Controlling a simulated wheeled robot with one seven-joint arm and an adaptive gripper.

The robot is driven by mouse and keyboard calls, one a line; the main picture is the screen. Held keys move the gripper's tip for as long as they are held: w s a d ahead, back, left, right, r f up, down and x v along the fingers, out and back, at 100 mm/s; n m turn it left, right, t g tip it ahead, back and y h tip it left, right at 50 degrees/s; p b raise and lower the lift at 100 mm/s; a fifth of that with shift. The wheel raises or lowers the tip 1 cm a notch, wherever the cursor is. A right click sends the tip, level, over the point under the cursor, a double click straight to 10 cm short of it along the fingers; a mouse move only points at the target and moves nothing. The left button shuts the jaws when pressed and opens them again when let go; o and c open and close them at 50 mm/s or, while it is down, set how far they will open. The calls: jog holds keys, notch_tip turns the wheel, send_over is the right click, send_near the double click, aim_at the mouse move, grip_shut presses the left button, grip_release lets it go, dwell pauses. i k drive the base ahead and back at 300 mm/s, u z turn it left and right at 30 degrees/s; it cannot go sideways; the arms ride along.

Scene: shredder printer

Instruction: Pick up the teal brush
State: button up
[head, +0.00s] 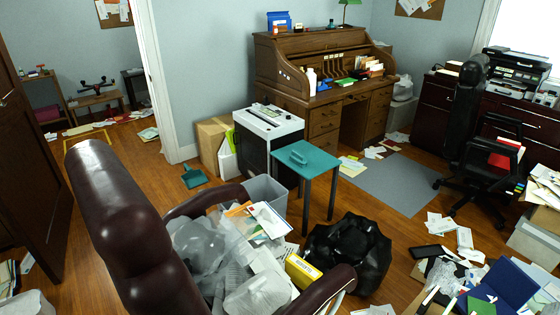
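A small teal object with a raised handle, which looks like the brush (297,158), lies on the teal top of a small side table (318,167). Its colour nearly matches the tabletop, so its outline and bristles are hard to make out. A teal dustpan (194,177) lies apart from it on the wood floor, to the left. My gripper does not show in the head view.
A maroon armchair (112,205) piled with papers and plastic fills the foreground. A white and black shredder (268,128), grey bin (266,191) and black bag (348,250) crowd the side table. Papers litter the right floor. A grey mat (395,184) is mostly clear.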

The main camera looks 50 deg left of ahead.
aim_at(299, 159)
jog(key=k, duration=0.65)
jog(key=z, duration=2.5)
jog(key=k, duration=2.65)
jog(key=z, duration=0.9)
jog(key=k, duration=0.15)
jog(key=z, duration=1.25)
jog(key=k, duration=1.15)
jog(key=u, duration=0.05)
